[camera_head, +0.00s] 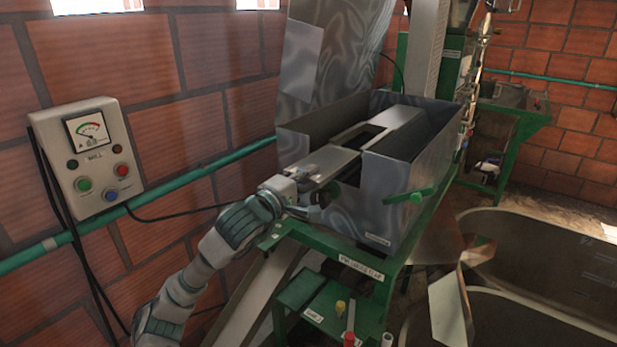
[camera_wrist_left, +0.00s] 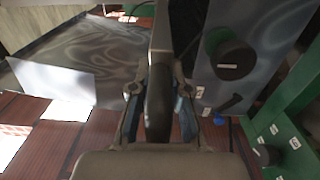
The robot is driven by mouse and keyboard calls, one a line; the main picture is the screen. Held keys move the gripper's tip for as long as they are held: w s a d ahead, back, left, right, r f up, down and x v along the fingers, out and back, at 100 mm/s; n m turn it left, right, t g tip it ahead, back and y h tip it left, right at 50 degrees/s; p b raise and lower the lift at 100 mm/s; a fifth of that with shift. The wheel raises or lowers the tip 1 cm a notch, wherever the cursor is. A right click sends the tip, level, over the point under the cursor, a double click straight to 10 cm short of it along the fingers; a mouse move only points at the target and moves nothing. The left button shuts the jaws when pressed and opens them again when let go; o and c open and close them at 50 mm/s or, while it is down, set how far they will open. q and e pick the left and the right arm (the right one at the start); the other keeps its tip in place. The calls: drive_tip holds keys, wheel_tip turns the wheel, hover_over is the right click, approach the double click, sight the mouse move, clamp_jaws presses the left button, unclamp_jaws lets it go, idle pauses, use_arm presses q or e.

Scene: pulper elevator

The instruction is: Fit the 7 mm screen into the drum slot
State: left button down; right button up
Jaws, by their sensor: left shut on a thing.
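My left gripper (camera_head: 300,192) is at the near left side of an open grey metal housing (camera_head: 375,205). It is shut on a part with a dark rounded grip, seen between the fingers (camera_wrist_left: 158,105) in the left wrist view. A flat grey plate (camera_head: 330,162) runs from the gripper into the top of the housing. It looks like the screen, but no size mark can be read on it. A dark rectangular opening (camera_head: 362,138) lies beyond the plate. I cannot tell how the plate sits in the slot. My right gripper is not in view.
A tall grey sheet (camera_head: 325,50) stands behind the housing. A control box (camera_head: 90,160) hangs on the brick wall at left. A green stand (camera_head: 325,300) with small items is below. A large bin (camera_head: 540,270) stands at right.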

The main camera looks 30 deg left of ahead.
use_arm(q)
drive_tip(key=shift+r, duration=0.1)
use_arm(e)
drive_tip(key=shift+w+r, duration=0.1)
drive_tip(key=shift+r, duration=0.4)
use_arm(q)
drive_tip(key=shift+w, duration=0.1)
drive_tip(key=shift+w, duration=0.25)
drive_tip(key=shift+s, duration=0.35)
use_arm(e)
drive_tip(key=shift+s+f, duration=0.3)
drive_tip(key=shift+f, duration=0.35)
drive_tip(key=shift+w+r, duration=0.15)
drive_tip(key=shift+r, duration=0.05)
use_arm(q)
drive_tip(key=shift+d, duration=0.1)
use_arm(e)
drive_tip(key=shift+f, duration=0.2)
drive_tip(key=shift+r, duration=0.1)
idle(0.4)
